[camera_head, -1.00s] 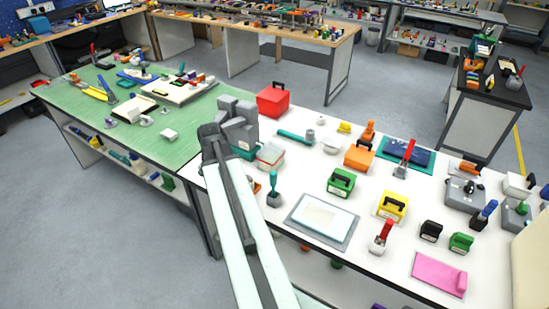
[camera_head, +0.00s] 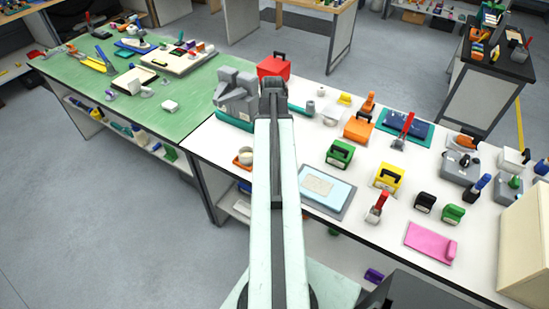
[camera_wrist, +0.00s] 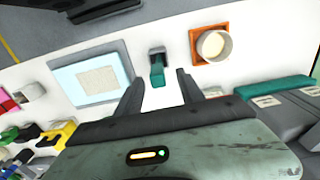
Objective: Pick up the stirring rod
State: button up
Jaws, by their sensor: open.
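A teal rod-like handle (camera_wrist: 157,75) stands in a small grey base on the white bench in the wrist view. It looks like the stirring rod. My gripper (camera_wrist: 158,82) is open, with one dark finger on each side of the handle in the picture. I see no contact, and how far the fingertips are above it is unclear. In the head view my arm hides this handle and the gripper's fingers.
A white cup (camera_wrist: 214,45) on an orange square stands just right of the handle in the wrist view. A grey-framed pale blue board (camera_wrist: 90,78) lies to the left. A grey machine (camera_head: 237,100) and red box (camera_head: 273,66) stand farther back on the bench.

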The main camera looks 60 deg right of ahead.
notch_tip(320, 180, down, 5)
jog(key=b, duration=0.4)
jog(key=shift+s+f+b, duration=0.1)
jog(key=shift+s+b, duration=0.05)
jog(key=shift+b, duration=0.15)
jog(key=shift+r, duration=0.2)
grip_shut()
jog(key=shift+r+p, duration=0.1)
jog(key=shift+p, duration=0.2)
